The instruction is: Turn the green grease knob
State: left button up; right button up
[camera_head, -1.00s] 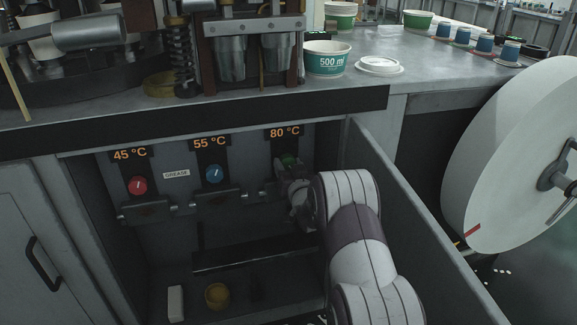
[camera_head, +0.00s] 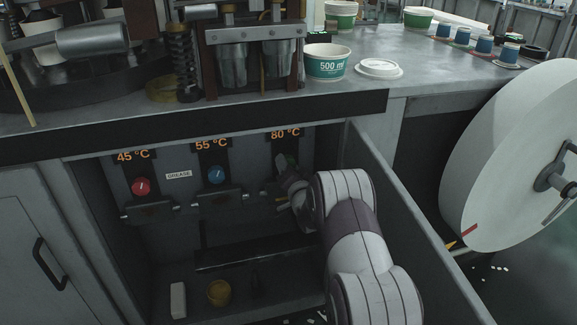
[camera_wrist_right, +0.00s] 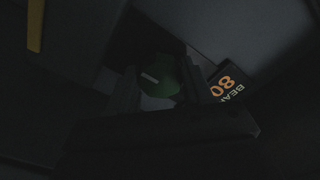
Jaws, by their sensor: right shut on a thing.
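The green knob (camera_wrist_right: 165,82) sits under the 80 °C sign (camera_head: 285,134) inside the open cabinet. In the right wrist view it lies between the two fingers, with a short pale mark on its face. My right gripper (camera_head: 283,165) reaches the panel from the right and is shut on this knob. In the head view its fingers hide most of the knob. The wrist view is dark and tilted, so fine contact is hard to see. My left gripper is not in view.
A red knob (camera_head: 141,187) under 45 °C and a blue knob (camera_head: 216,175) under 55 °C are on the same panel, with a GREASE label (camera_head: 179,175) between them. The open cabinet door (camera_head: 400,205) stands close to the right of my arm. A counter edge (camera_head: 200,123) overhangs above.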

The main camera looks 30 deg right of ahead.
jog(key=shift+f, duration=0.1)
dwell(0.4)
jog(key=o, duration=1)
jog(key=shift+o, duration=0.2)
jog(key=shift+s, duration=0.1)
jog(key=p+v, duration=0.3)
jog(key=v, duration=0.9)
jog(key=shift+s+a, duration=0.15)
jog(key=shift+s, duration=0.1)
